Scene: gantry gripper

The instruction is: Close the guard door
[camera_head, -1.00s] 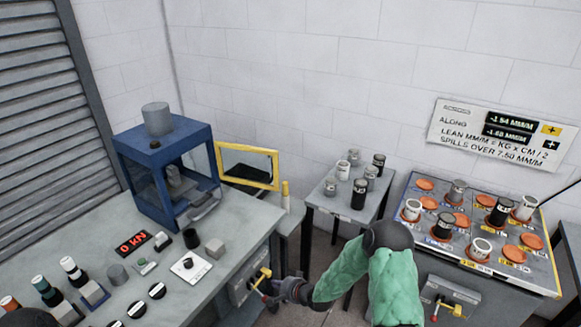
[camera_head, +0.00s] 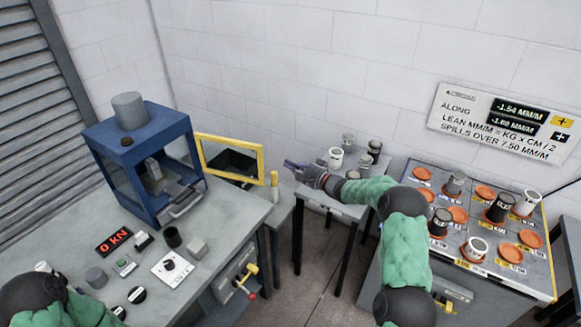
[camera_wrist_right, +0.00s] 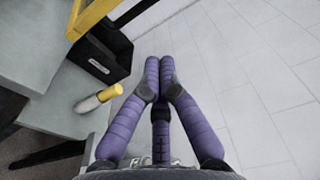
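The guard door (camera_head: 261,164) is a yellow frame around a clear pane. It stands swung open to the right of the blue press (camera_head: 135,138), leaving the press front open. Part of the yellow frame also shows at the top left of the right wrist view (camera_wrist_right: 92,17). My right gripper (camera_head: 288,164) is just right of the door, apart from it as far as I can tell. In the right wrist view its purple fingers (camera_wrist_right: 160,65) are together at the tips with nothing between them. My left arm shows at the lower left, but its gripper is outside the frame.
A yellow-and-white upright piece (camera_head: 275,187) stands near the door's lower right corner. A small table (camera_head: 330,201) with several weights is beside my right forearm. A dark box (camera_wrist_right: 98,62) sits behind the door. A tilted board (camera_head: 515,278) with canisters stands farther right.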

